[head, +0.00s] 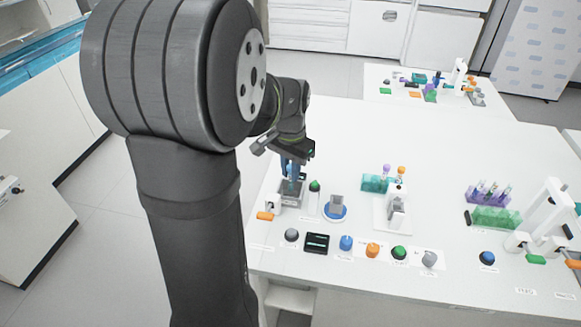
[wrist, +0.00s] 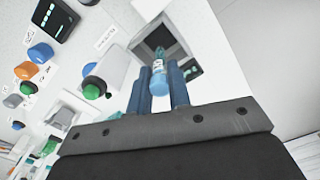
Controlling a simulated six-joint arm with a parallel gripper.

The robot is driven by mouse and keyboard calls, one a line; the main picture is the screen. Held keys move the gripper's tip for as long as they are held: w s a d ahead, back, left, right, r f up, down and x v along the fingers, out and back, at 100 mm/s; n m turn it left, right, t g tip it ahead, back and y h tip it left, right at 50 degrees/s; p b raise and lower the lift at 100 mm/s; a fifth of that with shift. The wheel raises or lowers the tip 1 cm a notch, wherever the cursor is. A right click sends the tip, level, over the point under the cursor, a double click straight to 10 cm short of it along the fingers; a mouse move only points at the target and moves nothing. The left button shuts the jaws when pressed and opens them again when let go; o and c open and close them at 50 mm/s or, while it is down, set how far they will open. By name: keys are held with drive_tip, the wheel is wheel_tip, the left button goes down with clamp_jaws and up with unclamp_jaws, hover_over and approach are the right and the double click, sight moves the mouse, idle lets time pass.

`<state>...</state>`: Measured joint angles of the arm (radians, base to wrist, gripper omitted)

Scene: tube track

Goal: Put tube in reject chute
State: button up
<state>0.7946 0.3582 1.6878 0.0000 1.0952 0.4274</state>
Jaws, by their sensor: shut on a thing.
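My gripper (head: 291,170) points down at the near left of the white table. In the wrist view its two blue fingers (wrist: 158,75) are shut on a small tube (wrist: 158,68) with a pale label and light-blue parts. The tube's far end points at a grey box with a dark square opening, which looks like the reject chute (wrist: 182,47). The box also shows in the head view (head: 291,196), directly under the fingers. The tube looks at or just above the opening; I cannot tell whether its tip is inside. The fingers partly hide it.
Several coloured knobs line the front edge. A teal rack (head: 376,183) and a purple rack (head: 487,192) stand farther right.

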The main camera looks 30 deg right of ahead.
drive_tip(key=shift+f, duration=1.5)
drive_tip(key=o, duration=0.8)
drive_tip(key=shift+r, duration=0.1)
wheel_tip(320, 180, up, 17)
drive_tip(key=shift+r, duration=0.15)
idle(0.4)
